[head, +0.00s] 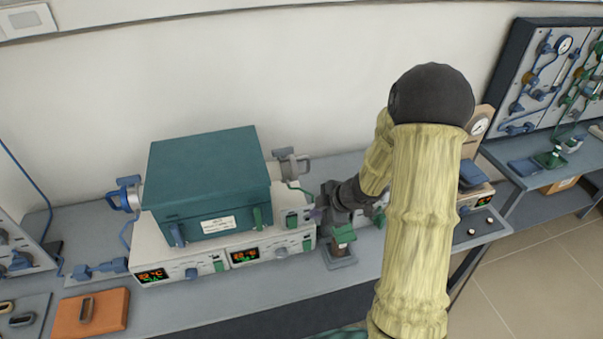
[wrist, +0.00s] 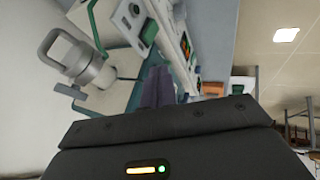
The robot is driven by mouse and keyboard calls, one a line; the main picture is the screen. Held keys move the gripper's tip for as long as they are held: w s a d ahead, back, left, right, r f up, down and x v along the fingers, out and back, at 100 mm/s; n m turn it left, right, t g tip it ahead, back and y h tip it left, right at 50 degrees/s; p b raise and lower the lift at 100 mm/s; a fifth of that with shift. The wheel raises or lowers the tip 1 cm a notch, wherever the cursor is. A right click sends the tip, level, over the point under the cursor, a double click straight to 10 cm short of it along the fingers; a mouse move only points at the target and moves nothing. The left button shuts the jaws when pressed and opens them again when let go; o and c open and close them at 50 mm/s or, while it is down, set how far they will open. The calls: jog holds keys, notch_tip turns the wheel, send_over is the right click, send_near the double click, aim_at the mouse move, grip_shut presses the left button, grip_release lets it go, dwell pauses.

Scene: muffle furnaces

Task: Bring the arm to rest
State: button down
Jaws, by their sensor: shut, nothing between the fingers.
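My arm, covered in a yellowish sleeve, rises at the right of the head view, bends at a dark elbow and reaches down and left. My gripper (head: 317,212) is at its end, beside the right end of the furnace controller's front, above the bench. Whether it touches anything there cannot be told. In the wrist view its purplish fingers (wrist: 157,88) are together with nothing seen between them. The teal furnace (head: 208,185) sits on a white controller base (head: 215,258) with two lit displays.
A small green-topped device (head: 342,238) stands just below my gripper on the grey bench (head: 200,312). Metal tube fittings (head: 290,166) stick out at the furnace's right. An orange block (head: 91,313) lies at front left. A valve panel (head: 555,75) stands at the far right.

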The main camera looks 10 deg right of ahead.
jog(key=shift+a+r, duration=0.1)
jog(key=s+d+r+m+h, duration=0.2)
jog(key=s+r+m+h, duration=0.3)
jog(key=r+m, duration=0.3)
jog(key=s+a+r+m+g, duration=0.1)
jog(key=s+a+m, duration=0.3)
jog(key=s+m, duration=0.5)
jog(key=s+g, duration=0.1)
jog(key=s, duration=0.2)
jog(key=shift+a+r, duration=0.2)
jog(key=shift+r, duration=0.2)
